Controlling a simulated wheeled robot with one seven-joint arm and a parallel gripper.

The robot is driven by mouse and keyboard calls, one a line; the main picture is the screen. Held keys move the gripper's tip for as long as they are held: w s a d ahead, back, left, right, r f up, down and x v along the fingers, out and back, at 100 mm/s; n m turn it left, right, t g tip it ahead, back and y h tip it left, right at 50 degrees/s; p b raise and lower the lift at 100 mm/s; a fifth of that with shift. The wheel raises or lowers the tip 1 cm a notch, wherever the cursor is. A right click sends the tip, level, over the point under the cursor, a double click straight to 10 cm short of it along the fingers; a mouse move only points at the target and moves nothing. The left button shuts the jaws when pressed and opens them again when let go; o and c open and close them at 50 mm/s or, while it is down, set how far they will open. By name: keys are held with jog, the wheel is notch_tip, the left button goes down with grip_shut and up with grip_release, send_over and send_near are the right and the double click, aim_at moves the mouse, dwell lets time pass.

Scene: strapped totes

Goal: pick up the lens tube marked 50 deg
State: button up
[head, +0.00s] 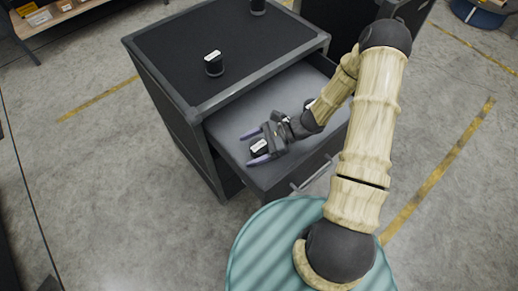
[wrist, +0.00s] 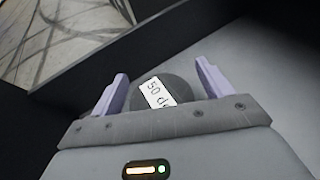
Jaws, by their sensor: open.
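The lens tube marked "50 d…" (wrist: 177,87) is a dark round piece with a white label, the last letters cut off by my gripper body in the wrist view. In the head view this lens tube (head: 259,149) lies in the open drawer (head: 228,122). My gripper (wrist: 160,85) is open, with its two pale purple fingers on either side of the tube and small gaps between. In the head view my gripper (head: 254,147) is low inside the drawer.
Another dark lens tube with a white label (head: 214,66) stands on the cabinet top (head: 170,50); its marking is too small to read. A further dark tube (head: 258,7) is at the top's back edge.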

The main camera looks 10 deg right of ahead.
aim_at(251, 148)
jog(key=shift+c, duration=0.5)
jog(key=c, duration=1.2)
jog(key=shift+o, duration=0.2)
notch_tip(251, 148, up, 10)
jog(key=shift+r, duration=0.1)
jog(key=shift+w, duration=0.1)
